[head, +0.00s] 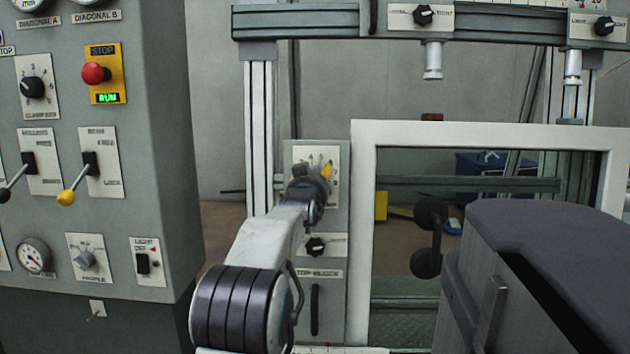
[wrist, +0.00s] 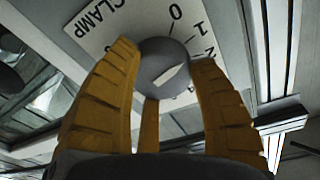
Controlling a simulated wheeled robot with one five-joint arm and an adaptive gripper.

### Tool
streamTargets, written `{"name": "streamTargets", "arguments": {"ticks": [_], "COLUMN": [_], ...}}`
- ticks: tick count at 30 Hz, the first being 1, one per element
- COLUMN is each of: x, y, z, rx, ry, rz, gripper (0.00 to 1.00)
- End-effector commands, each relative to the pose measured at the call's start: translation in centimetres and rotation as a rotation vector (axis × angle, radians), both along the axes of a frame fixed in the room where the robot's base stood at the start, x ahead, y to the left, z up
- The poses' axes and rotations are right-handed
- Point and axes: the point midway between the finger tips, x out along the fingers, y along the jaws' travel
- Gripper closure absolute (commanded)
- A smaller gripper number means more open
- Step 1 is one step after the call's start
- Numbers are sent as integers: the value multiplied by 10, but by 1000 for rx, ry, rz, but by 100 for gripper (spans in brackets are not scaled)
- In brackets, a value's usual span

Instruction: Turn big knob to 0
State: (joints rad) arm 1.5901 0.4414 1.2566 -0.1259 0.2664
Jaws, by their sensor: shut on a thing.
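The big round grey knob (wrist: 160,60) sits on a white plate (wrist: 92,32) marked CLAMP, with 0, 1 and 2 on its scale in the wrist view. A white mark shows on the knob's face; which number it points to I cannot tell. My gripper (wrist: 165,72) has its yellow ribbed fingers shut around the knob from both sides, with a third finger below. In the head view my gripper (head: 322,180) is in front of the plate (head: 302,154) on the grey upright panel, and hides the knob.
Below it on the same panel are a small black knob (head: 315,246) and a dark vertical handle (head: 315,310). A white-framed door (head: 362,220) with a black handle (head: 428,238) stands just right. A grey control cabinet (head: 165,200) with switches stands at left.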

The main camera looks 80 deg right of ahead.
Motion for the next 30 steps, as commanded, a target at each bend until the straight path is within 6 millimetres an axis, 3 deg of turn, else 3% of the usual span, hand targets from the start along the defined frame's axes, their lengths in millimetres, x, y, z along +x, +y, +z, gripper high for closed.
{"name": "streamTargets", "arguments": {"ticks": [6, 14, 15, 24, 30], "x": [2, 3, 3, 2, 2], "y": [0, 0, 0, 0, 0], "z": [4, 5, 5, 3, 2], "rx": [-17, -20, -21, -14, -12], "ry": [98, 104, 104, 103, 103], "rz": [2, 3, 3, 3, 2], "gripper": [78, 78, 43, 18, 18]}}
